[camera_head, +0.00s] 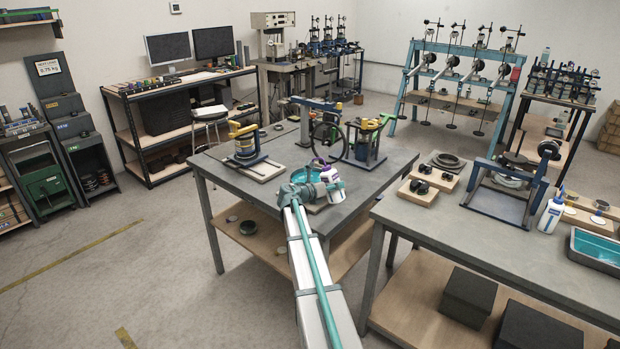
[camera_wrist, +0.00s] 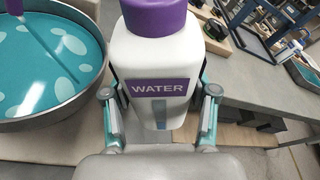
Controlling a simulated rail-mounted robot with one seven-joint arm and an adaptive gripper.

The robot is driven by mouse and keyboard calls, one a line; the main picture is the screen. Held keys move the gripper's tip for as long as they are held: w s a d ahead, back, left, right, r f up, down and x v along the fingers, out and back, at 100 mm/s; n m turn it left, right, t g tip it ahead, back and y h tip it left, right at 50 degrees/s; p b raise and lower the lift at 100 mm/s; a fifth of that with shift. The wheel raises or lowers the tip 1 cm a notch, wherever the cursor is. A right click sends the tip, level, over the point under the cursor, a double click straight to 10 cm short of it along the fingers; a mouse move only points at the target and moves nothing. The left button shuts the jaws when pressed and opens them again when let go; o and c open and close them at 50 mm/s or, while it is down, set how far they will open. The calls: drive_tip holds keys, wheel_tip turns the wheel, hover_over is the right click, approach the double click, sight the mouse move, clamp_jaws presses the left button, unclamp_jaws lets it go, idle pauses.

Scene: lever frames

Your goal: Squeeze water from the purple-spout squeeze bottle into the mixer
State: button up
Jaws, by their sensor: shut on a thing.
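The white squeeze bottle (camera_wrist: 155,55) has a purple cap and a purple label reading WATER. It stands between the two fingers of my gripper (camera_wrist: 160,95), which is shut on its body. In the head view the bottle (camera_head: 333,183) is above the near table, its purple spout (camera_head: 318,162) on the bowl side. The mixer's round metal bowl (camera_wrist: 108,62) is just left of the bottle in the wrist view, its inside teal with pale spots. The teal bowl inside (camera_head: 305,176) also shows in the head view.
A yellow-topped device (camera_head: 245,140) and a black wheel (camera_head: 327,137) stand behind on the same table. The right table (camera_head: 450,220) carries a blue frame (camera_head: 505,188), another white bottle (camera_head: 552,212) and a teal tray (camera_head: 595,250). The table's left front is bare.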

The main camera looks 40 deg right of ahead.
sight(328, 175)
drive_tip(key=o, duration=0.5)
drive_tip(key=shift+c, duration=0.3)
drive_tip(key=shift+r, duration=0.1)
drive_tip(key=shift+r+p, duration=2.05)
drive_tip(key=shift+r, duration=0.4)
